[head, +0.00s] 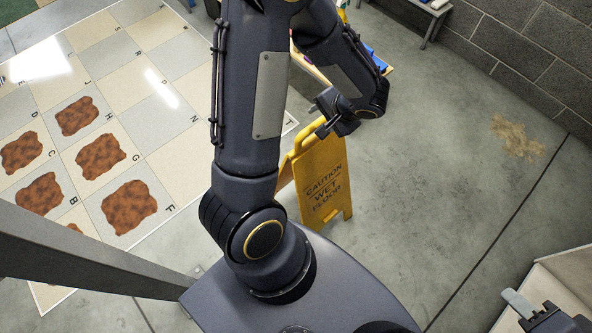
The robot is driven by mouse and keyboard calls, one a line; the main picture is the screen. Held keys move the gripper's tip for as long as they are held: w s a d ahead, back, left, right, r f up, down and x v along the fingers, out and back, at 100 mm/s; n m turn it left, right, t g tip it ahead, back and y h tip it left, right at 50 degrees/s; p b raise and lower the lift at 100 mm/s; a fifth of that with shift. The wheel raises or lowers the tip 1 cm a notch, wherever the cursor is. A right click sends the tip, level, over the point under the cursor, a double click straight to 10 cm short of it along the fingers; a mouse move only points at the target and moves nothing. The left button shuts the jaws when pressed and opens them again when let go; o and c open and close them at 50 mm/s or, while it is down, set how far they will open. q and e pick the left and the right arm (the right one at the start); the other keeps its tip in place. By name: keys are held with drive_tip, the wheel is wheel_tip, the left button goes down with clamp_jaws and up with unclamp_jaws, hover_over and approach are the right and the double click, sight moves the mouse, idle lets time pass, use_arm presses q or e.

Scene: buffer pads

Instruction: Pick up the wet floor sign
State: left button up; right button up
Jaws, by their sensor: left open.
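The yellow wet floor sign (323,183) stands upright on the concrete floor, with "CAUTION WET FLOOR" on its front panel. My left gripper (319,119) is open just above the top edge of the sign, with its fingers pointing left. I cannot tell whether it touches the sign. My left arm hides part of the sign's left and rear side. My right gripper (522,306) shows only in part at the lower right corner, far from the sign, and its jaw state is unclear.
A tiled, lettered mat (183,140) with several brown patches lies on the left. A tan stain (517,137) marks the floor at right. A grey block wall (535,45) and a low bench (432,12) stand at the back. The floor right of the sign is clear.

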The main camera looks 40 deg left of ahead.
sight(317, 124)
use_arm(q)
drive_tip(key=shift+w+f, duration=0.6)
drive_tip(key=shift+f, duration=0.1)
drive_tip(key=shift+w+f, duration=0.15)
drive_tip(key=shift+f, duration=0.2)
drive_tip(key=x, duration=0.7)
drive_tip(key=shift+f, duration=0.2)
clamp_jaws()
drive_tip(key=shift+r, duration=0.1)
